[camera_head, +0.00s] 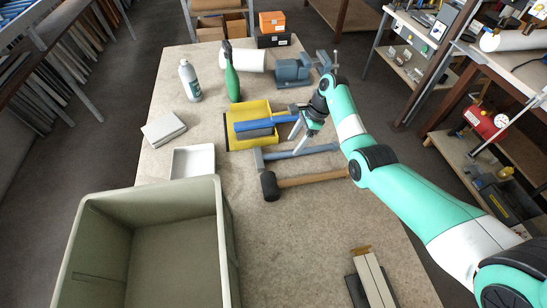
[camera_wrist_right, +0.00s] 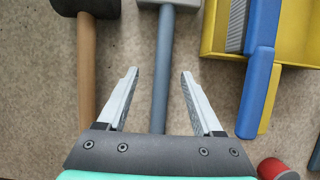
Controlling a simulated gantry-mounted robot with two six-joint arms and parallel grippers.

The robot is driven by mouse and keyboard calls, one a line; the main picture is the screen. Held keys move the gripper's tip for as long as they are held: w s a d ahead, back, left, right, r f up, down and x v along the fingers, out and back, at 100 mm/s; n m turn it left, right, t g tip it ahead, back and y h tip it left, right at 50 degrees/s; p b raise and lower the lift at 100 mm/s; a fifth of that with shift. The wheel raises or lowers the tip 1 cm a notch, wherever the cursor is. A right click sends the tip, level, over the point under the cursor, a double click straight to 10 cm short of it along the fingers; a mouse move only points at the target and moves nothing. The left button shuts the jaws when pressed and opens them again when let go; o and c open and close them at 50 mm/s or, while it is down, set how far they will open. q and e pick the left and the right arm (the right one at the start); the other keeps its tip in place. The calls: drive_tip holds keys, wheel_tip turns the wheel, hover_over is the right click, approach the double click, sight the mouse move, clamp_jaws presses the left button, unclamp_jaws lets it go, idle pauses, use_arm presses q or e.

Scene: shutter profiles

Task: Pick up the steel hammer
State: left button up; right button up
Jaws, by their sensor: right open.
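The steel hammer lies on the workbench, with a blue-grey handle (camera_head: 310,153) and a grey head at its left end. In the right wrist view its handle (camera_wrist_right: 162,50) runs between my right gripper's fingers, and its head is cut by the top edge. My right gripper (camera_head: 301,134) is open and empty, above the bench by the hammer's handle. The wrist view shows its spread fingers (camera_wrist_right: 160,74) on either side of the handle; their height above it is hard to tell. My left gripper is not in view.
A black-headed mallet (camera_head: 310,181) lies close beside the hammer. On the other side is a yellow dustpan (camera_head: 240,142) with a blue brush (camera_head: 262,123). A big olive crate (camera_head: 225,250) stands front left. A vise (camera_head: 290,72) sits farther back.

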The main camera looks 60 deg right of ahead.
sight(289, 151)
drive_tip(key=x, duration=0.1)
drive_tip(key=b+x, duration=0.1)
drive_tip(key=x, duration=0.1)
drive_tip(key=d+b+x, duration=0.1)
drive_tip(key=shift+a+f, duration=0.15)
drive_tip(key=shift+f, duration=0.25)
drive_tip(key=shift+w+a+f, duration=0.1)
drive_tip(key=shift+a+f, duration=0.05)
drive_tip(key=shift+f, duration=0.1)
drive_tip(key=shift+c, duration=0.3)
clamp_jaws()
drive_tip(key=shift+r, duration=0.1)
